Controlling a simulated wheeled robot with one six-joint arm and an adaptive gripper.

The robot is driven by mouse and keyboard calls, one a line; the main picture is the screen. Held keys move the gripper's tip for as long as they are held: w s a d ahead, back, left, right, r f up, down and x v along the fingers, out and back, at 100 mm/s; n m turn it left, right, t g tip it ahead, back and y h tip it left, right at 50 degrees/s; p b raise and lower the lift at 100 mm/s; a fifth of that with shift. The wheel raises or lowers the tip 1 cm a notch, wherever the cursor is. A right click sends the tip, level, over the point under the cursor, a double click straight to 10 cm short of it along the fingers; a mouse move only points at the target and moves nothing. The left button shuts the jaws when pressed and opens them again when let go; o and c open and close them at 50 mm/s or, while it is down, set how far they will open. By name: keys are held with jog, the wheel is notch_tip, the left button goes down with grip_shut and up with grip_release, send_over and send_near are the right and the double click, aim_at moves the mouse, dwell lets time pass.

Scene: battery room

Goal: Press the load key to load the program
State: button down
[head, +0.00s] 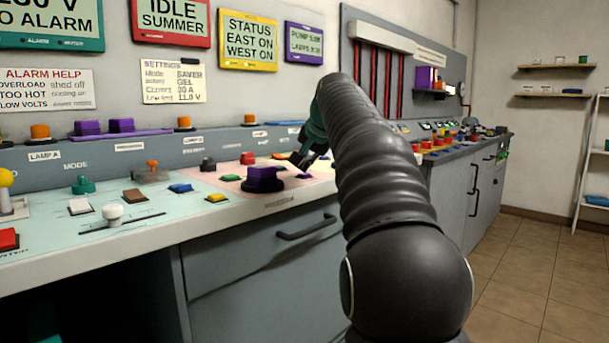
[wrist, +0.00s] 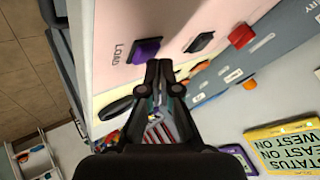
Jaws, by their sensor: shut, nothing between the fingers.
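The load key is a small purple key (wrist: 145,50) beside the printed word LOAD on the pink panel in the wrist view. In the head view a small purple key (head: 304,175) shows just below my gripper (head: 303,158). In the wrist view my gripper (wrist: 159,66) is shut and empty, with its fingertips close to the edge of the load key. I cannot tell whether they touch it. The key is largely uncovered in the wrist view.
A large purple knob on a black base (head: 262,180) stands left of my gripper in the head view. A black key (wrist: 200,42) and a red-orange key (wrist: 241,36) sit beyond the load key. A drawer handle (head: 306,228) juts from the console front.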

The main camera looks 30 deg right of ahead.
aim_at(306, 174)
jog(key=shift+f, duration=0.4)
dwell(0.6)
jog(key=shift+r, duration=0.1)
jog(key=shift+r+p, duration=0.8)
notch_tip(306, 174, up, 5)
jog(key=p, duration=0.5)
dwell(0.8)
